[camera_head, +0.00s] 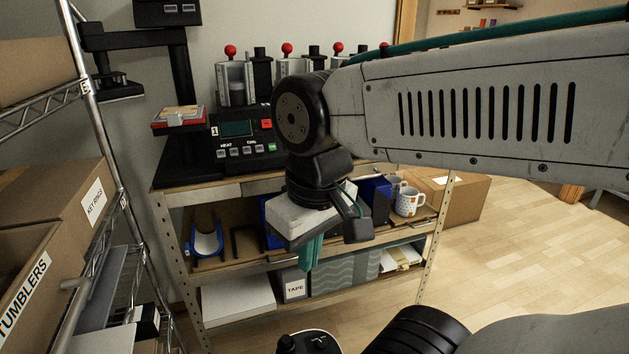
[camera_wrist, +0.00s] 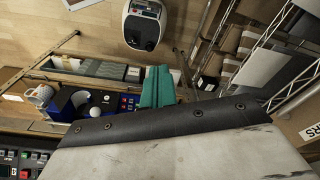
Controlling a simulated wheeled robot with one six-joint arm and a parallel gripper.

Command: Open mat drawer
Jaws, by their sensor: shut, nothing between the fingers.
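My gripper (camera_head: 310,254) hangs in front of the wooden shelf unit with its teal fingers pointing down, shut and empty. The same fingers (camera_wrist: 157,86) show in the wrist view, close together. The unit's front has pale panels (camera_head: 262,187) just under its top, below the press controls. I see no label saying mat, so I cannot tell which panel is the mat drawer. No drawer visibly stands out from the unit. My wrist and gripper body hide the middle of the front. I cannot tell whether the fingers touch anything.
A heat press (camera_head: 235,140) stands on top. White mugs (camera_head: 409,201) and a blue cradle (camera_head: 207,243) sit on the middle shelf; a TAPE box (camera_head: 292,285) is below. A wire rack with cartons (camera_head: 70,205) is close on the left.

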